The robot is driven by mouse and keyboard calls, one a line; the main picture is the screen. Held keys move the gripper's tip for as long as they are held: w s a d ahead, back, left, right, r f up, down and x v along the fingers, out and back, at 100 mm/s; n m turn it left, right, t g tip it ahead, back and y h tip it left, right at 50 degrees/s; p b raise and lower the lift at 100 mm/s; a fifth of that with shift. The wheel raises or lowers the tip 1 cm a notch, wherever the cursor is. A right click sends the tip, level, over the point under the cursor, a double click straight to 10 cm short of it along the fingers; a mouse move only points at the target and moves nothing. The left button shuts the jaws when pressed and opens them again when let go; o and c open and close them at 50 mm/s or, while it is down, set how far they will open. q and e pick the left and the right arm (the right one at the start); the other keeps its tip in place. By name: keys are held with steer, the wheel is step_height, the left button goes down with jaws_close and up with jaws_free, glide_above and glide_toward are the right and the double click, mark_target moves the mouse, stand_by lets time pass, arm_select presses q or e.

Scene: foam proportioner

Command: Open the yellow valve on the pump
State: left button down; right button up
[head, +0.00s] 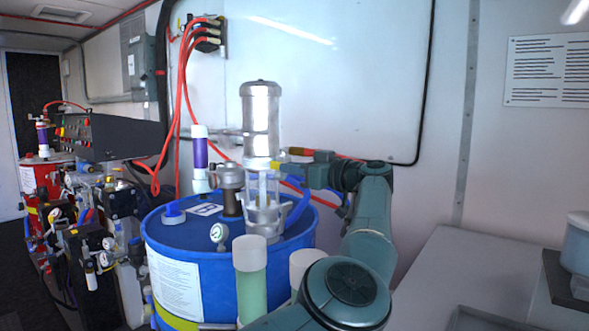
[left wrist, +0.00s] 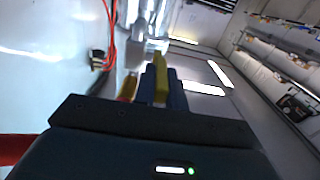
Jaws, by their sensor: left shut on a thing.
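The pump is an upright silver cylinder (head: 261,120) on top of a blue drum (head: 205,250). My left gripper (head: 284,168) reaches in from the right, beside the pump's lower part. In the left wrist view a yellow valve handle (left wrist: 160,70) stands between the two blue fingers (left wrist: 160,88), and they are shut on it. The valve's body is mostly hidden. My right gripper is not in view.
Red hoses (head: 183,90) hang from a wall fitting and run behind the pump. Other machinery (head: 90,210) fills the left. A grey counter (head: 460,270) lies at right.

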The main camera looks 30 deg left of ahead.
arm_select(q)
steer(key=shift+f+y+p, duration=0.3)
steer(key=shift+y+p, duration=0.25)
steer(key=shift+y, duration=0.15)
steer(key=shift+a+f+y+p, duration=0.15)
steer(key=shift+f+y+p, duration=0.3)
steer(key=shift+y, duration=0.35)
steer(key=shift+f+t+y, duration=0.3)
steer(key=shift+y, duration=0.4)
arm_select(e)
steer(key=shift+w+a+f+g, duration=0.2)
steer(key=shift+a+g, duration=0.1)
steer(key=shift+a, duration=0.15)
arm_select(q)
steer(key=c, duration=1.4)
jaws_free()
steer(key=shift+c, duration=0.2)
